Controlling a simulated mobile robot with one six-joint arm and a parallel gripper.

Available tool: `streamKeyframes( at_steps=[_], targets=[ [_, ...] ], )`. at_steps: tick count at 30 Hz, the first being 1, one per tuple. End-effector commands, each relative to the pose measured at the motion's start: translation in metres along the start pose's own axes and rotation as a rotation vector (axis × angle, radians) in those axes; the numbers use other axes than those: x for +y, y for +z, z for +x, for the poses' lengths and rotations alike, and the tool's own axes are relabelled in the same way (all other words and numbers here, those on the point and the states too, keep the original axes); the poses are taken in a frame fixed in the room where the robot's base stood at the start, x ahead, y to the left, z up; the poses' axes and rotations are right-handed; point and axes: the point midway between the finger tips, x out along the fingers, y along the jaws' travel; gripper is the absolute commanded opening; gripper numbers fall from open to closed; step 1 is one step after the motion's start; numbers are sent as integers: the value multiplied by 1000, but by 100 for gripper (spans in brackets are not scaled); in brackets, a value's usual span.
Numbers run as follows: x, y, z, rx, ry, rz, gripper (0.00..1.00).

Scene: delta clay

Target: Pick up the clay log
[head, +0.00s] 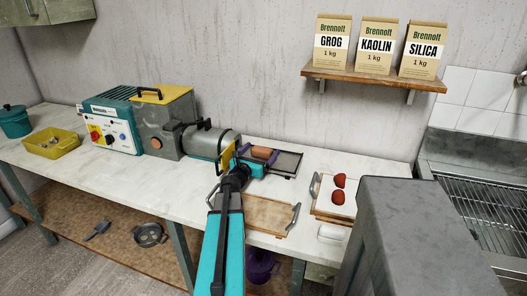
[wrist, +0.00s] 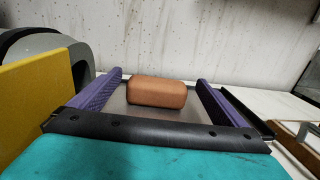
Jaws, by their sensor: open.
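The clay log (wrist: 157,93) is a short, rounded orange-brown block. It lies on a grey metal surface straight ahead in the wrist view. In the head view the clay log (head: 262,152) sits at the outlet end of the grey machine barrel, on a dark-framed tray (head: 287,163). My gripper (wrist: 160,80) is open, with one purple finger on each side of the log. Gaps show between the log and both fingers, so neither appears to touch it. The log's underside is hidden. In the head view my arm covers part of the space before the log.
The machine (head: 172,140) and its yellow plate (wrist: 50,100) stand close at left. A wooden board (head: 268,212) with metal handles lies in front. At right, a handled tray (head: 330,208) holds two red lumps (head: 338,187). A shelf (head: 375,78) with bags hangs above.

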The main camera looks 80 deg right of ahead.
Motion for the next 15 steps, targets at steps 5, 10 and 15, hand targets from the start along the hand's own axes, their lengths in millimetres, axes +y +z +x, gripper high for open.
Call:
streamKeyframes(
  at_steps=[5, 10, 15],
  targets=[
    [0, 0, 16, 0, -1, 1, 96],
    [0, 0, 21, -1, -1, 0, 96],
    [-1, 0, 21, -1, -1, 0, 96]
  ],
)
